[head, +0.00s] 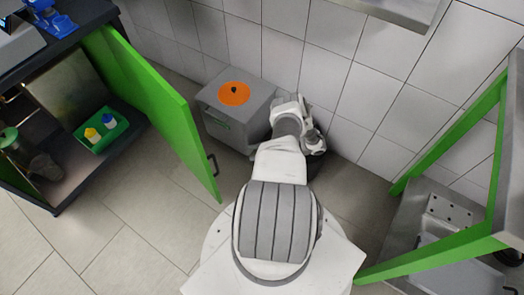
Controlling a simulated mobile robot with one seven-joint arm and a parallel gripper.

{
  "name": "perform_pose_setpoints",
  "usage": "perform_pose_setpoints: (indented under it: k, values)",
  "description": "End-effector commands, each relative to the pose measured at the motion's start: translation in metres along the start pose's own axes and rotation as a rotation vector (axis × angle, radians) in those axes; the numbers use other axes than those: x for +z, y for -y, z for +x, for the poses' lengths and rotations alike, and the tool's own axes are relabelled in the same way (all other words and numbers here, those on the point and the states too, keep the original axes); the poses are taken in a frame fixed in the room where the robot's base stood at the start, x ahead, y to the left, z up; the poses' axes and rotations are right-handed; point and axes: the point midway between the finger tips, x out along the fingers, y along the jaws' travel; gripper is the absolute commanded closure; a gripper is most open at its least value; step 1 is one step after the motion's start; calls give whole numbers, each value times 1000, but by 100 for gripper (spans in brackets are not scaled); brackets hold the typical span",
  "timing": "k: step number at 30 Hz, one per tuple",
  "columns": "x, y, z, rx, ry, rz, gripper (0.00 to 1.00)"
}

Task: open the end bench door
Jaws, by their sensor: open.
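A green bench door (150,105) on the left stands swung wide open, away from the dark bench (95,165). Its dark handle (213,164) is near the free end. The cabinet behind it is open to view. My arm reaches up the middle of the picture, to the right of the door. My gripper (315,143) is at the arm's far end near the tiled wall, clear of the door and its handle. It is open; its fingertips are small and partly hidden by the wrist.
A grey box with an orange disc (234,93) stands by the wall, between door and arm. A green tray (101,130) with two small bottles sits inside the cabinet. Tiled floor (125,225) is clear at lower left.

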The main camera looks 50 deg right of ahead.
Motion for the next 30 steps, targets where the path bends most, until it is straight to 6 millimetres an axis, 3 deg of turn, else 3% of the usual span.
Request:
perform_pose_setpoints:
  k: [7,30]
  values:
    - [0,0,-18,0,-1,0,53]
    - [0,0,-19,0,0,0,53]
